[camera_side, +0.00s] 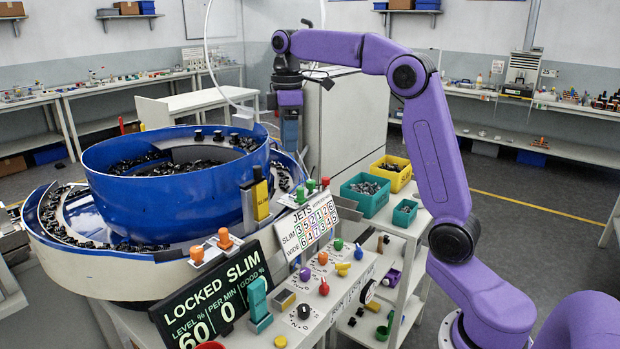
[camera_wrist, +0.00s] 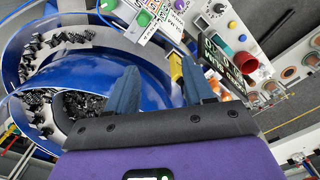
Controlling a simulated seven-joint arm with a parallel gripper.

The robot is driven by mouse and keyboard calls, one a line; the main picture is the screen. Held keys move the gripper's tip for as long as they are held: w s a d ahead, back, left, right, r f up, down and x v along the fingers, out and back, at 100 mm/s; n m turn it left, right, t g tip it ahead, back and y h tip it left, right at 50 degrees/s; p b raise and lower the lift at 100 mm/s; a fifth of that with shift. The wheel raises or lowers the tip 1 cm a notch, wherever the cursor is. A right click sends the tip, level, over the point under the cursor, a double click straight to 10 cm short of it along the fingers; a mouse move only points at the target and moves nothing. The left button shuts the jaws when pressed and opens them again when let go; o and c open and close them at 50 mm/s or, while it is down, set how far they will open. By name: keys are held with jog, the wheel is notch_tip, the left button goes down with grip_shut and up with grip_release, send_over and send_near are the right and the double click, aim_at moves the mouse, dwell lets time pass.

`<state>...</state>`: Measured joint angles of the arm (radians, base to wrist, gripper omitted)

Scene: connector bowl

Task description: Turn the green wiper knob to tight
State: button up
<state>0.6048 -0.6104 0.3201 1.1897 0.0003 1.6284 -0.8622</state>
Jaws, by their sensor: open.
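Another green knob (camera_side: 338,244) sits on the sloped control panel. I cannot read a label to tell which is the wiper knob. In the side view my gripper (camera_side: 290,132) points down, above and apart from the green knobs.
The blue bowl (camera_side: 185,205) holds many black connectors. A yellow block (camera_side: 261,198) and orange knobs (camera_side: 224,239) stand along its right side. A display (camera_side: 215,300) reads LOCKED SLIM. Teal (camera_side: 364,199) and yellow (camera_side: 391,176) bins sit on a cart to the right.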

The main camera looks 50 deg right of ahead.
notch_tip(320, 180, up, 2)
send_over(310, 181)
jog(key=shift+m, duration=0.4)
notch_tip(310, 181, down, 17)
dwell(0.4)
grip_shut()
